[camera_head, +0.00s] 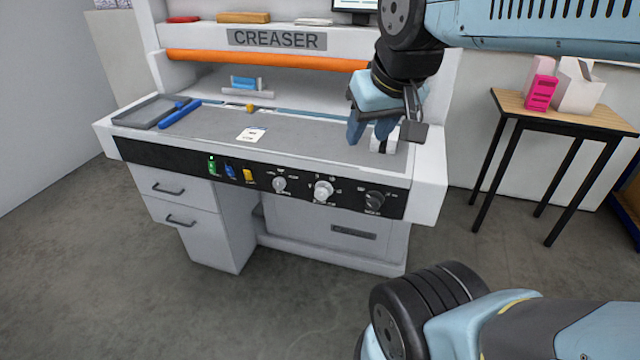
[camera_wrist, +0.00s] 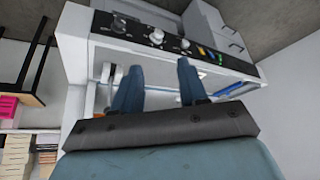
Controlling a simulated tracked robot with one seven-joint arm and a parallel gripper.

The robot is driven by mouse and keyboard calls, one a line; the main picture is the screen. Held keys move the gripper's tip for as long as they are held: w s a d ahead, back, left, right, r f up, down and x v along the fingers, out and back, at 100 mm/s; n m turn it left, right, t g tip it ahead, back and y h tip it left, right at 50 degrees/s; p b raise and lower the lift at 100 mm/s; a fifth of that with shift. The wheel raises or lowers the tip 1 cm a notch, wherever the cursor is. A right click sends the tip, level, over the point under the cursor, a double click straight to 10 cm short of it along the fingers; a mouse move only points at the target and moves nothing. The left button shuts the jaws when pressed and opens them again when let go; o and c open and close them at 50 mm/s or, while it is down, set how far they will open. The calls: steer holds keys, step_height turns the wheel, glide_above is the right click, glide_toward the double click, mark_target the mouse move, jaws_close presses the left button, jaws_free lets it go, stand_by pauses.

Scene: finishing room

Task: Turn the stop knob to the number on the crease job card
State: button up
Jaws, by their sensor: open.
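The creaser's black front panel (camera_head: 255,187) carries a left white knob (camera_head: 279,184), a larger middle white knob (camera_head: 323,190) and a right black knob (camera_head: 375,200). Their labels and pointer positions are too small to read, so I cannot tell which is the stop knob. A small white card (camera_head: 251,134) lies on the grey bed; its writing is illegible. My gripper (camera_head: 370,132) is open and empty above the bed's right end, behind the panel and apart from the knobs. In the wrist view, the panel with the middle knob (camera_wrist: 157,36) lies beyond the open fingers (camera_wrist: 160,68).
Green, blue and yellow switches (camera_head: 230,169) sit left of the knobs. A grey tray (camera_head: 148,111) and a blue bar (camera_head: 180,114) lie on the bed's left. A side table (camera_head: 570,118) with boxes stands at right. The floor before the panel is clear.

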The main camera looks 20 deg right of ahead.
steer(key=shift+w+d, duration=0.1)
steer(key=shift+o, duration=0.2)
steer(key=shift+o, duration=1.5)
steer(key=shift+w+f, duration=0.1)
steer(key=shift+w, duration=0.2)
steer(key=shift+o, duration=0.7)
steer(key=w, duration=0.1)
steer(key=w+d+f, duration=0.1)
steer(key=w, duration=0.1)
steer(key=shift+d+f+m+y, duration=0.2)
steer(key=shift+d+m+y, duration=0.1)
steer(key=shift+m, duration=0.1)
steer(key=m+g+h, duration=0.2)
steer(key=m+h, duration=0.1)
steer(key=m, duration=0.3)
glide_toward(320, 190)
steer(key=shift+x, duration=5.35)
steer(key=shift+s, duration=0.1)
